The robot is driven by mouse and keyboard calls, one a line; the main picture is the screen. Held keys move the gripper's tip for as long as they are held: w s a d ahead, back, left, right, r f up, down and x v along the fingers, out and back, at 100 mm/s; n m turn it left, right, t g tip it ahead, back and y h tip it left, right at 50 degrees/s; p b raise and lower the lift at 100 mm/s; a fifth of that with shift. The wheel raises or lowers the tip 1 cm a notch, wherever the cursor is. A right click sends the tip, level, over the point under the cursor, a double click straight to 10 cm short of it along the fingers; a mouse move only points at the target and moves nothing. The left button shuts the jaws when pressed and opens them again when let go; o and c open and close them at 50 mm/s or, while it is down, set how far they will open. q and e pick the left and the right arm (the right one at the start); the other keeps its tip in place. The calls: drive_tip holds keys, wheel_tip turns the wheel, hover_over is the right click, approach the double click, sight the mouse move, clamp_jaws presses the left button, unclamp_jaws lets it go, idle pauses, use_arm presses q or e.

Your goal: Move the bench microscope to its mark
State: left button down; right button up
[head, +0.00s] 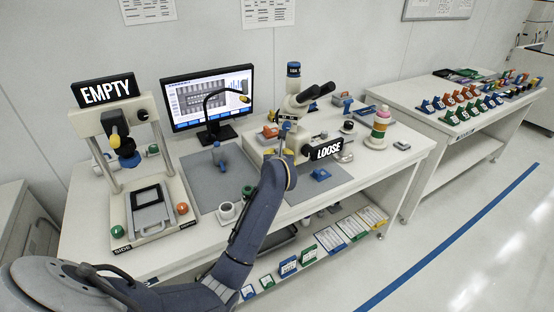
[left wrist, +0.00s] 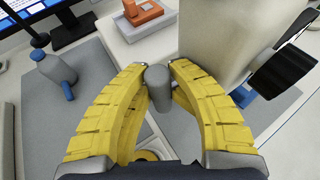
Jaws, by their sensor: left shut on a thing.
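The bench microscope (head: 303,105) stands upright on the bench, with a pale body, black eyepieces and a black sign reading LOOSE (head: 325,149). Its pale body (left wrist: 222,40) fills the upper right of the left wrist view. My left gripper (head: 282,147) is at the microscope's near side. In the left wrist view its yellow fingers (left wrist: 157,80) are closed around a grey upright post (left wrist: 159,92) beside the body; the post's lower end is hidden. My arm hides part of the microscope's base. I cannot make out a mark for it. My right gripper is not in view.
A press-like stand with an EMPTY sign (head: 105,90) is at the left. An orange block (left wrist: 138,16) lies close behind the gripper.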

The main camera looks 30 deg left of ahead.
use_arm(q)
drive_tip(key=shift+w+a+r, duration=0.15)
drive_tip(key=shift+w+a, duration=0.05)
drive_tip(key=shift+a, duration=0.25)
drive_tip(key=shift+a+r, duration=0.1)
drive_tip(key=shift+r, duration=0.05)
drive_tip(key=c, duration=1.2)
unclamp_jaws()
drive_tip(key=shift+d, duration=0.2)
drive_tip(key=shift+s+d, duration=0.3)
drive_tip(key=shift+s, duration=0.2)
drive_tip(key=v, duration=1)
drive_tip(key=shift+s+r, duration=0.2)
drive_tip(key=shift+s, duration=0.2)
drive_tip(key=shift+o, duration=0.2)
